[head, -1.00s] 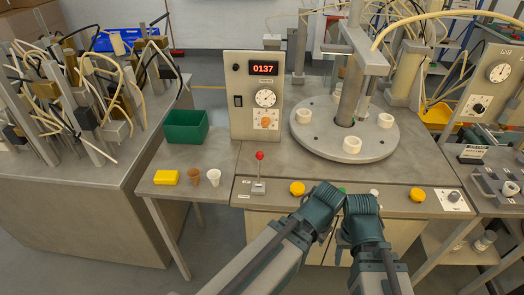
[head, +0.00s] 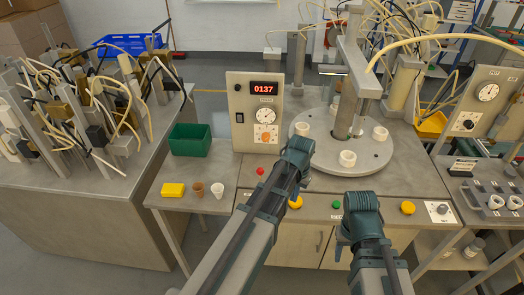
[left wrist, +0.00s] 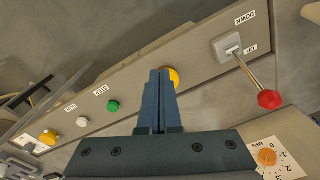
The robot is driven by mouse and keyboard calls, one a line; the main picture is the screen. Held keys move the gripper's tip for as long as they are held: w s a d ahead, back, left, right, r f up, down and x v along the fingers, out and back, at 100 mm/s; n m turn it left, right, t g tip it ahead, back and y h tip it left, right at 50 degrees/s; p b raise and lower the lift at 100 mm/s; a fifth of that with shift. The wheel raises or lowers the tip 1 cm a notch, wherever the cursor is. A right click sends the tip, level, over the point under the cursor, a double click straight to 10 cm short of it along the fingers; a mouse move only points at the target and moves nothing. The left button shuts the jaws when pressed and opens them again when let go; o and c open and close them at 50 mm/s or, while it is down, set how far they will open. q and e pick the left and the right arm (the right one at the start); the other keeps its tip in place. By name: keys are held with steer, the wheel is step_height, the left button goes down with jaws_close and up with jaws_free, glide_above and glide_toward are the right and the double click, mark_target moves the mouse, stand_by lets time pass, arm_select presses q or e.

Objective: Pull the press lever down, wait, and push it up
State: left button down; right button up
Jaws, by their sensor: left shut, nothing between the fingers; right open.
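The press lever is a thin metal rod with a red ball knob (head: 260,171), at the front of the bench left of my left gripper in the head view. The left wrist view shows its red knob (left wrist: 270,99) and its white plate (left wrist: 229,43) between UP and DOWN labels. The rod points past the UP label. My left gripper (left wrist: 158,75) is shut and empty, apart from the lever; its hand (head: 296,155) shows from behind in the head view. My right gripper (head: 345,228) is open at the bench's front edge, its fingers mostly hidden.
A control box (head: 253,112) reading 0137 stands behind the lever. A round table (head: 362,160) with white rings surrounds the press column (head: 347,90). Yellow (head: 295,202) and green (head: 336,204) buttons line the front strip. A green bin (head: 190,140) and small cups stand left.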

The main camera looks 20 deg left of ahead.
arm_select(q)
steer(key=w+a+r+n+p, duration=0.1)
steer(key=w+a+r+p, duration=0.2)
steer(key=w+a+r, duration=0.2)
steer(key=w+a+r+n+t+p, duration=0.1)
steer(key=w+a+r+p, duration=0.3)
steer(key=w+a, duration=0.3)
steer(key=a, duration=0.4)
steer(key=shift+a+r+n+p, duration=0.2)
steer(key=shift+r+n+p, duration=0.1)
steer(key=shift+r, duration=0.1)
arm_select(e)
step_height(320, 180, up, 10)
steer(key=shift+f, duration=0.2)
arm_select(q)
steer(key=shift+f, duration=0.1)
arm_select(e)
steer(key=shift+f, duration=0.1)
